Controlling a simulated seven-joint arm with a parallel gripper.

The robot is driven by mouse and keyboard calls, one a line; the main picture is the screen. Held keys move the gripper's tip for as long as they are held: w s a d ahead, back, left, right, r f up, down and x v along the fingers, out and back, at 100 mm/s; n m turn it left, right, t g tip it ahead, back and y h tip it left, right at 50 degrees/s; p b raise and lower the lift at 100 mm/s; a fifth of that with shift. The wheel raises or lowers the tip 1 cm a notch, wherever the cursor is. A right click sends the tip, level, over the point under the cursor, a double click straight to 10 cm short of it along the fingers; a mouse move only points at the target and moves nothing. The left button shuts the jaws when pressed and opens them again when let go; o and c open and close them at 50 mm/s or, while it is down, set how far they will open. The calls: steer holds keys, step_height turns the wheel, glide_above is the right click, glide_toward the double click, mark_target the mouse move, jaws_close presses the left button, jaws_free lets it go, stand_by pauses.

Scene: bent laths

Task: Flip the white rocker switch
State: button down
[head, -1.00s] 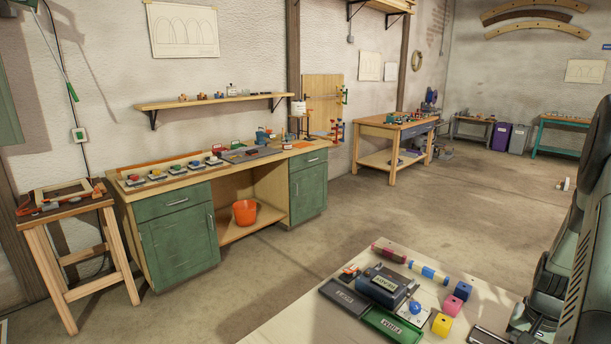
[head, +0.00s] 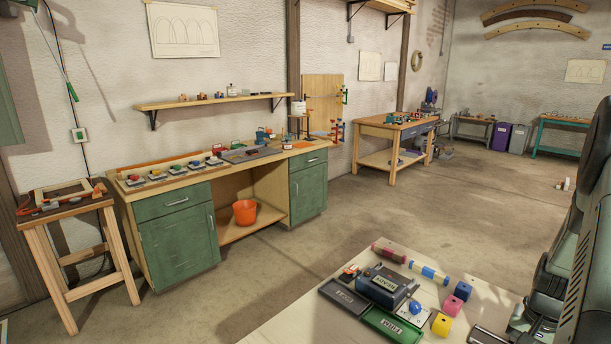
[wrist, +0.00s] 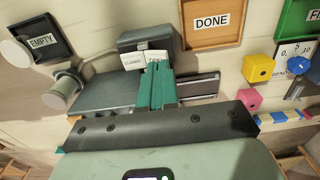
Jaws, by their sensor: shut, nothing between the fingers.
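The white rocker switch (wrist: 133,61) shows in the wrist view, set in a dark grey housing (wrist: 146,37). Its face has two white halves with small lettering; the left half seems to read CLOSED. The right half is partly covered by my fingertips. My gripper (wrist: 155,72) is shut and empty, its teal fingers together, with the tips at or just in front of the lower edge of the right half. I cannot tell whether they touch it. The switch and the gripper do not show in the head view.
In the wrist view, a wooden DONE tray (wrist: 216,40) stands right of the switch and a dark EMPTY tray (wrist: 55,42) at left. A grey cylinder (wrist: 62,90), a yellow block (wrist: 257,68) and a pink block (wrist: 249,99) are nearby. The head view shows a cluttered bench (head: 282,325).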

steer(key=shift+f, duration=1.25)
stand_by(0.4)
steer(key=shift+r, duration=3.5)
steer(key=w+a+r+n+t+h, duration=0.15)
steer(key=a+r, duration=0.35)
steer(key=r, duration=0.5)
steer(key=w+a+r+n+t+h, duration=0.1)
steer(key=w+a+r+n+t, duration=0.15)
steer(key=a+r, duration=0.55)
steer(key=w+a+r+n+t+h, duration=0.1)
steer(key=w+a+r+n+t, duration=0.15)
steer(key=r, duration=1.05)
steer(key=s+a+r+n+t+y, duration=0.1)
steer(key=s+a+r+n+t, duration=0.35)
steer(key=s+a+r, duration=0.6)
steer(key=s+a+f+g+y, duration=0.1)
steer(key=s+a+f+g, duration=0.1)
steer(key=s+f, duration=0.3)
steer(key=s+a+f+m+g+y, duration=0.1)
steer(key=s+a+f+g, duration=0.2)
steer(key=s+a+f, duration=0.2)
step_height(320, 180, down, 2)
steer(key=shift+s+a+f+m, duration=0.1)
steer(key=shift+s+a+m, duration=0.2)
steer(key=shift+s, duration=0.3)
